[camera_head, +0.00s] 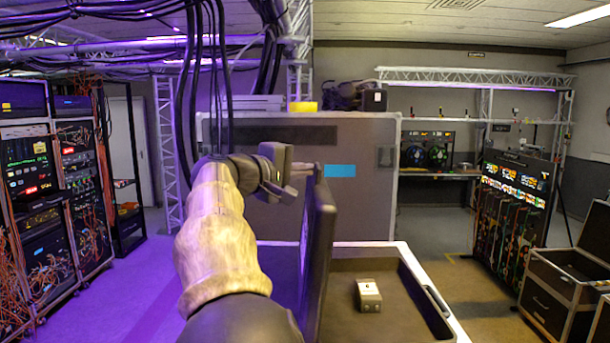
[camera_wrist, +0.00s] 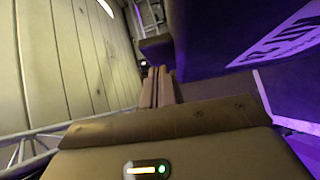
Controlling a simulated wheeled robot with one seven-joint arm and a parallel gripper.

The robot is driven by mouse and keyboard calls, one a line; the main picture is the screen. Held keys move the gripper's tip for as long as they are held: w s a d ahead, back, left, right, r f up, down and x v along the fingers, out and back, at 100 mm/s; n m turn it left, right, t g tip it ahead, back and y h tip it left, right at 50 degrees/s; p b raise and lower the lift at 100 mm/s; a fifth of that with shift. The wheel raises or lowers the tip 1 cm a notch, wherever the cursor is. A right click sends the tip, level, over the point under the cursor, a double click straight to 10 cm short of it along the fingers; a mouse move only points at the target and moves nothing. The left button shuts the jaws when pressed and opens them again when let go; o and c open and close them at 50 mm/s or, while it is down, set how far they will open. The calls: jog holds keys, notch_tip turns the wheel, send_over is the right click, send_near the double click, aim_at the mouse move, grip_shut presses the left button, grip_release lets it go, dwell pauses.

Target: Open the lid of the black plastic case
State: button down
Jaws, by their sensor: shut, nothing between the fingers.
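The black plastic case (camera_head: 410,312) stands open on a light-topped surface in the lower right of the head view. Its lid (camera_head: 317,250) stands up nearly on edge at the case's left side. My gripper (camera_head: 312,168) is at the lid's top edge, reached from the left by my arm. Its fingers are shut with nothing between them. I cannot tell whether they touch the lid. In the wrist view my closed fingers (camera_wrist: 164,85) point away from the camera.
A small pale box (camera_head: 368,295) lies inside the case. A large grey case (camera_head: 355,215) with a blue label stands behind. Cables (camera_head: 205,80) hang close to my arm. An open flight case (camera_head: 565,285) stands at the right, with clear floor (camera_head: 480,290) before it.

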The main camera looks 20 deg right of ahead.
jog(key=shift+d, duration=0.1)
dwell(0.4)
jog(key=w+a+b+v, duration=0.1)
jog(key=w+b+v, duration=0.1)
jog(key=v, duration=1.1)
jog(key=shift+w, duration=0.25)
jog(key=shift+w+a+r, duration=0.1)
jog(key=shift+a+r, duration=0.05)
